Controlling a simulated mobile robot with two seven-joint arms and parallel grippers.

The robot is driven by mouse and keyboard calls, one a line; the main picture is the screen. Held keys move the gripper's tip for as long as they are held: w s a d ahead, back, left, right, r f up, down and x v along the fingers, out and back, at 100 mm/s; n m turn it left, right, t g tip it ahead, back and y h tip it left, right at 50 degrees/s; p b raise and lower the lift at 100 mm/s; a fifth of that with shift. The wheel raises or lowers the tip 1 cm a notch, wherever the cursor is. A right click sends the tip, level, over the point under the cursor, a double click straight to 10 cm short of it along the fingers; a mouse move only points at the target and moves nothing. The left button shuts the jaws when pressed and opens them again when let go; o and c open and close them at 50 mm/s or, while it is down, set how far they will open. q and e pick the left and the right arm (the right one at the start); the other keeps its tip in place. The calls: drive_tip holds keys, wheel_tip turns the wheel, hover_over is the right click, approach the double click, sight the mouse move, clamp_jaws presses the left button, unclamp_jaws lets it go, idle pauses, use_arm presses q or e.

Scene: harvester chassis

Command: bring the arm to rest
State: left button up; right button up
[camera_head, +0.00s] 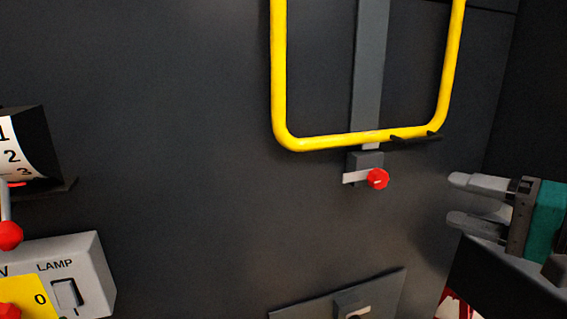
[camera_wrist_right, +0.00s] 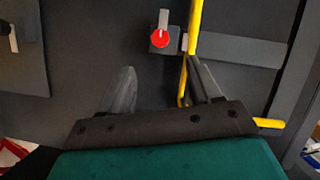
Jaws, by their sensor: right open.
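My right gripper (camera_head: 462,200) is at the right of the head view, its two grey fingers apart and pointing left with nothing between them. In the right wrist view the same gripper (camera_wrist_right: 165,90) shows its two fingers spread, with dark wall behind them. A red knob (camera_head: 377,179) on a small dark block with a pale lever sits on the wall to the left of the gripper, apart from it. The red knob also shows in the wrist view (camera_wrist_right: 160,38), beyond the fingers. My left gripper is not in view.
A yellow tube frame (camera_head: 330,142) is mounted above the knob, around a grey vertical bar (camera_head: 369,70). A lamp switch box (camera_head: 88,265) and a numbered dial (camera_head: 18,150) are at the left. A plate with a switch (camera_head: 345,300) is at the bottom. The wall between is bare.

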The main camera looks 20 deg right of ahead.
wheel_tip(320, 180, down, 24)
drive_tip(key=w+n+g+h, duration=0.2)
drive_tip(key=h, duration=0.4)
drive_tip(key=s+a+f+n+g, duration=0.1)
drive_tip(key=s+a+f+n, duration=0.2)
drive_tip(key=a+f+n, duration=0.2)
drive_tip(key=s+a+f+n+g, duration=0.1)
drive_tip(key=s+a+f+n, duration=0.3)
drive_tip(key=a+f, duration=0.8)
drive_tip(key=shift+s+a+n+y, duration=0.3)
drive_tip(key=shift+a+n+y, duration=0.1)
drive_tip(key=shift+a+n, duration=0.35)
drive_tip(key=shift+f, duration=0.1)
